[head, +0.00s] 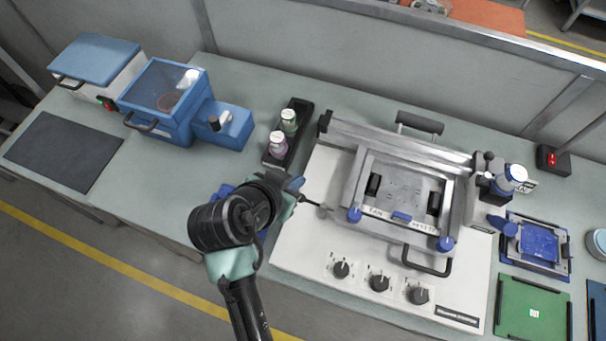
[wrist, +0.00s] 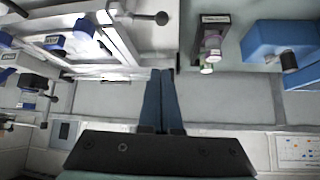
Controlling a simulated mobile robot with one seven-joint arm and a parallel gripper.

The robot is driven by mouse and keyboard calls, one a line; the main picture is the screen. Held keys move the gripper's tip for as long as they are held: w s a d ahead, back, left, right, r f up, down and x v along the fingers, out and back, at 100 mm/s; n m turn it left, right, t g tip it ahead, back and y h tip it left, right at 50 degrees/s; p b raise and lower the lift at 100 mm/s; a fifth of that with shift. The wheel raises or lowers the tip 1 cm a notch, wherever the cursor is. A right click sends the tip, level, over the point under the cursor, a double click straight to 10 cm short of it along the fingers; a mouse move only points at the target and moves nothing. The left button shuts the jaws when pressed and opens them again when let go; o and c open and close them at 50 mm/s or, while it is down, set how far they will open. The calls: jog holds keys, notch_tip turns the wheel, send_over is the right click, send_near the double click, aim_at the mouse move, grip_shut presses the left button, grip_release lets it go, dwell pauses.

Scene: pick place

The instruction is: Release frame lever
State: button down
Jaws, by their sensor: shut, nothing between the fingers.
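A frame lever (head: 314,204), a thin dark rod, sticks out on the left side of the metal frame (head: 357,190) in the head view. In the wrist view, the lever (wrist: 140,16) ends in a black ball knob at the top of the picture. My gripper (head: 297,184) is shut and empty, its blue fingers close to the lever's outer end in the head view. In the wrist view, my gripper (wrist: 161,72) has its fingers pressed together, with the knob apart from them. Contact with the lever is not visible. The frame lies flat on the white printer base (head: 315,250).
A black rack (head: 295,130) with two capped bottles stands just behind my gripper. Blue machines (head: 165,100) stand to the left. A fixture (head: 540,240) and a green board (head: 533,308) lie right.

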aim_at(316, 203)
jog(key=shift+s+f, duration=0.15)
jog(key=shift+f, duration=0.1)
jog(key=shift+d+f, duration=0.1)
jog(key=p+x, duration=0.1)
jog(key=x, duration=0.9)
jog(key=shift+s+a+p, duration=0.3)
jog(key=shift+s+p, duration=0.05)
jog(key=shift+s, duration=0.25)
jog(key=shift+s+a+p, duration=0.35)
jog(key=shift+s, duration=0.25)
jog(key=shift+s+a+f, duration=0.25)
jog(key=shift+s+a, duration=0.05)
jog(key=shift+s, duration=0.2)
